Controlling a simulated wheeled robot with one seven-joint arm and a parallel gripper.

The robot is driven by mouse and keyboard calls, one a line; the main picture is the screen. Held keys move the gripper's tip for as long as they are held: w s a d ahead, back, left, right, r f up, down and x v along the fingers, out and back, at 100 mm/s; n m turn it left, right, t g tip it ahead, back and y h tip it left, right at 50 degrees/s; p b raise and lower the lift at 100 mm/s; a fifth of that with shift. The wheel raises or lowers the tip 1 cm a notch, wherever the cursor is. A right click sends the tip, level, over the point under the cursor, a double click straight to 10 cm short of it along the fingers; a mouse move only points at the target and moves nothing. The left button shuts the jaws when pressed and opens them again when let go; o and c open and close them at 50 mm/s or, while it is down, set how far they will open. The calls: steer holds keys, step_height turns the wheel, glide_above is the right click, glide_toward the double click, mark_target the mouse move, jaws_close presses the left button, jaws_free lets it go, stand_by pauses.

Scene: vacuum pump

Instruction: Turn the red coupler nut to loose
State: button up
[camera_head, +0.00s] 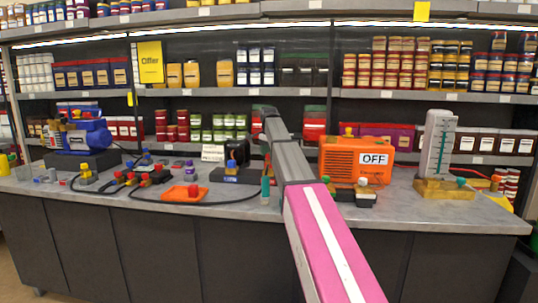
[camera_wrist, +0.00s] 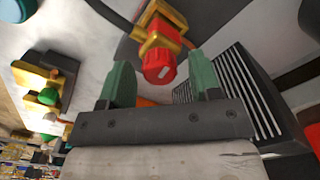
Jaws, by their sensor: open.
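The red coupler nut (camera_wrist: 158,66) shows in the wrist view, with a pale mark on its face. It sits on a yellow fitting (camera_wrist: 160,24). My gripper (camera_wrist: 159,70) is open, with one green finger on each side of the nut in the picture. A gap shows between the nut and each finger. I cannot tell whether the fingertips reach the nut's depth. In the head view my arm hides most of the gripper, and one green finger (camera_head: 265,189) shows left of the arm. I cannot tell which small red part there is this nut.
In the wrist view, a dark ribbed block (camera_wrist: 245,90) stands close at the right, and a yellow fitting with a green knob (camera_wrist: 47,96) at the left. In the head view, an orange box marked OFF (camera_head: 340,160), a blue pump (camera_head: 88,135) and hoses crowd the grey counter (camera_head: 420,208).

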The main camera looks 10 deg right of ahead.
steer(key=shift+c, duration=0.4)
steer(key=c, duration=0.9)
steer(key=shift+o, duration=0.2)
steer(key=shift+n, duration=0.6)
steer(key=n, duration=0.7)
steer(key=shift+n, duration=4.3)
